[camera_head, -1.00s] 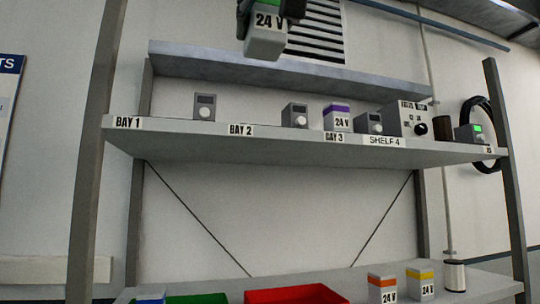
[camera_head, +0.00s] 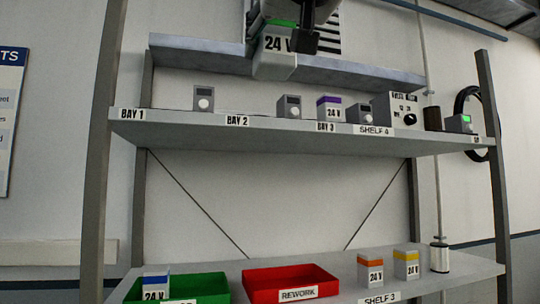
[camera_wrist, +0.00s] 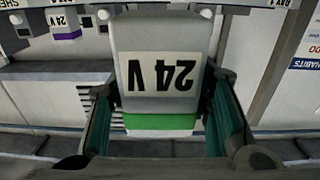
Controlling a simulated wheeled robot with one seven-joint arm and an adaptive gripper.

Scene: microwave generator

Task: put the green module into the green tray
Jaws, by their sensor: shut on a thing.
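The green module (camera_head: 275,55) is a grey block with a green band and a "24 V" label. My gripper (camera_head: 292,28) is shut on it and holds it in the air, above and in front of the upper shelf. In the wrist view the green module (camera_wrist: 162,75) sits upside down in the picture between the two fingers of my gripper (camera_wrist: 165,125). The green tray (camera_head: 205,284) is on the lower shelf at the left, partly cut off by the bottom edge. A blue-banded 24 V module (camera_head: 156,284) stands at its left end.
A red tray (camera_head: 325,277) labelled REWORK stands right of the green tray. Orange (camera_head: 370,268) and yellow (camera_head: 406,262) modules stand farther right. The upper shelf (camera_head: 200,128) holds a purple module (camera_head: 330,108) and several grey devices. Open space lies between the shelves.

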